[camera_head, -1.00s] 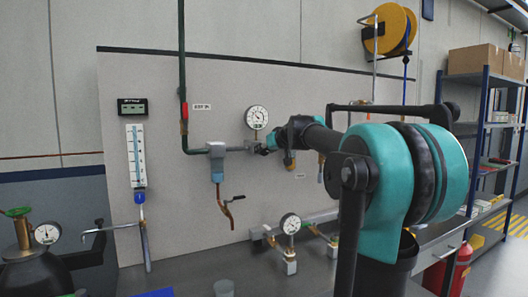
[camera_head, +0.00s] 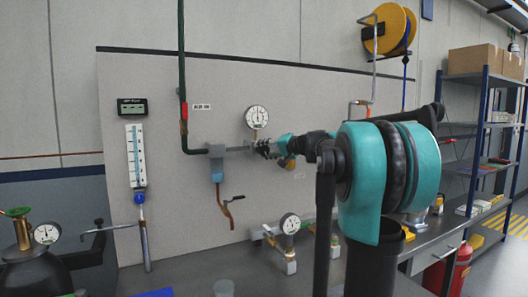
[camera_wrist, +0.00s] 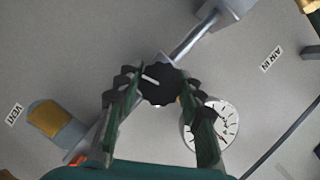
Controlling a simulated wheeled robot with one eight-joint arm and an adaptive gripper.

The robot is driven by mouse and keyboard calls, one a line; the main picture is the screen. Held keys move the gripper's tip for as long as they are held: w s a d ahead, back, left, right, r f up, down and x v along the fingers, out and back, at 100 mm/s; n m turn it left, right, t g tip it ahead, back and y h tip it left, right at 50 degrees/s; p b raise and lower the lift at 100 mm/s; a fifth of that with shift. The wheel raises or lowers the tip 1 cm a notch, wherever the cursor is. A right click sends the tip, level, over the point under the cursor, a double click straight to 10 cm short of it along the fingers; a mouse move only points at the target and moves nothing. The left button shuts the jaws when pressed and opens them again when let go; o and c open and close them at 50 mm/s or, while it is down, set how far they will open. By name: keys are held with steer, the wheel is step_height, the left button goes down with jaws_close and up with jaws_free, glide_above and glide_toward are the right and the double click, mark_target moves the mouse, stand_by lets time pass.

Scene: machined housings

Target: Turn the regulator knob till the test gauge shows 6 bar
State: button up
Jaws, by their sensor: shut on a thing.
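In the wrist view a black scalloped regulator knob (camera_wrist: 160,86) with a white mark sits between the two fingers of my gripper (camera_wrist: 157,88), which is shut on it. The mark points to the upper left of that picture. In the head view my gripper (camera_head: 268,149) is at the regulator on the wall panel, and it mostly hides the knob. A round white gauge (camera_head: 256,117) is just above it. A gauge (camera_wrist: 212,125) also shows in the wrist view, partly behind a finger. A second gauge (camera_head: 290,223) sits lower, near the bench. Their readings are too small to tell.
A grey valve block with a pipe and lever (camera_head: 217,165) is left of the gripper. A thermometer (camera_head: 136,157) hangs further left. A gas cylinder gauge (camera_head: 46,234) is at far left. A shelf rack (camera_head: 470,130) stands at right.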

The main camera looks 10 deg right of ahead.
steer(key=shift+m+y, duration=0.7)
steer(key=shift+m, duration=0.6)
steer(key=shift+t, duration=0.3)
steer(key=o, duration=1.2)
steer(key=shift+c, duration=0.2)
steer(key=shift+d, duration=0.1)
steer(key=v, duration=1.2)
steer(key=shift+f, duration=0.1)
